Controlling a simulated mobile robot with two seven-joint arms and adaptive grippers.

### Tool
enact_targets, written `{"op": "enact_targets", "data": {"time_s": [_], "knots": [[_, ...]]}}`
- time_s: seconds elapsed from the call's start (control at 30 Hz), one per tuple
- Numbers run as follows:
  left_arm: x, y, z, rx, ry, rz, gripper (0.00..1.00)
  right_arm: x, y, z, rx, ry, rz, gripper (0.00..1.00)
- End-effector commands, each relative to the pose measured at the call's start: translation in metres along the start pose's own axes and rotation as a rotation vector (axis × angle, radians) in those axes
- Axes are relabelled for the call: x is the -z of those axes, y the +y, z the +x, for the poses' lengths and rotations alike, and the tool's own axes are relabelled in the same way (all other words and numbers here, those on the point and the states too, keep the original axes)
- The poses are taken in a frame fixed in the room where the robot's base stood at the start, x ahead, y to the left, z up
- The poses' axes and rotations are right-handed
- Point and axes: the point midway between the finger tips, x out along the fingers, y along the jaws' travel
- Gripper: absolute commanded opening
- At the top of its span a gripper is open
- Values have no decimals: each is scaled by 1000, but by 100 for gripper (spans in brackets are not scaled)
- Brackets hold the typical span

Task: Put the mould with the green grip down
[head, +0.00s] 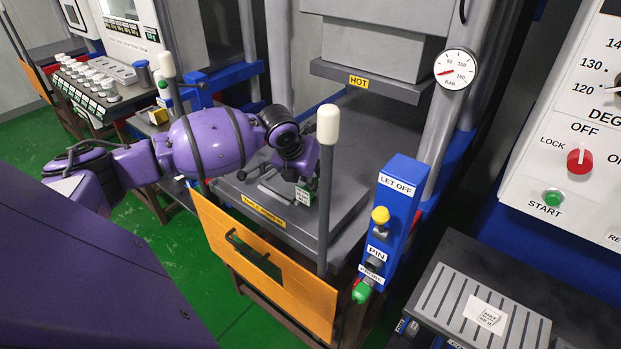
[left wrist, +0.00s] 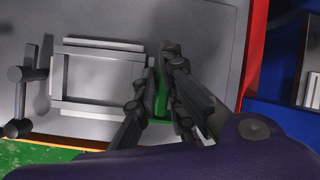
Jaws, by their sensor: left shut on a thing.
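The mould is a flat grey plate (left wrist: 100,78) with a green grip (left wrist: 162,95) at its right end in the left wrist view. My left gripper (left wrist: 163,62) is shut on this green grip. In the head view my left gripper (head: 302,168) reaches over the grey lower plate of the press (head: 337,205), under the HOT block. The mould (head: 272,188) is partly hidden there by my wrist. Grey rails lie along its edges in the left wrist view. I cannot tell whether the mould touches the plate. My right gripper is out of view.
The upper block labelled HOT (head: 359,82) hangs above. A white-capped post (head: 327,125) stands close to the gripper's right. An orange guard (head: 265,262) is in front. A blue button box (head: 392,225) and a slatted grey rack (head: 480,305) are at the right.

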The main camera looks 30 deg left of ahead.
Motion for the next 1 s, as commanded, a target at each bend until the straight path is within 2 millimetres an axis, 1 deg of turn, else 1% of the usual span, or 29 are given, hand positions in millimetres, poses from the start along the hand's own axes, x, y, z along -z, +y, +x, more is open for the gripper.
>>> {"op": "enact_targets", "data": {"time_s": [0.03, 0.33, 0.37, 0.47, 0.5, 0.73, 0.83, 0.93, 1.0], "knots": [[-4, 0, -2, 1, -8, 1, 0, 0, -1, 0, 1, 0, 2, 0], [-1, 0, 1, 0, -6, 2, 0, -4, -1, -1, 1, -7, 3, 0], [0, 0, 2, 0, -3, 1, 13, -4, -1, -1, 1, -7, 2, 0], [0, 0, 1, 0, -3, 1, 26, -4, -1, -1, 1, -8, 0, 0], [0, 0, 1, 0, -3, 0, 28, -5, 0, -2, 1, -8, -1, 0], [0, 0, 2, 0, -2, 0, 28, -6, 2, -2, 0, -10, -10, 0], [-2, 0, -2, 1, -3, 0, 28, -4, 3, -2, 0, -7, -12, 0], [-2, 0, -12, 0, -4, 2, 28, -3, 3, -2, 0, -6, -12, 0], [-2, 1, -24, -2, -5, 2, 28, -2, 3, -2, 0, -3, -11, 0]]}}
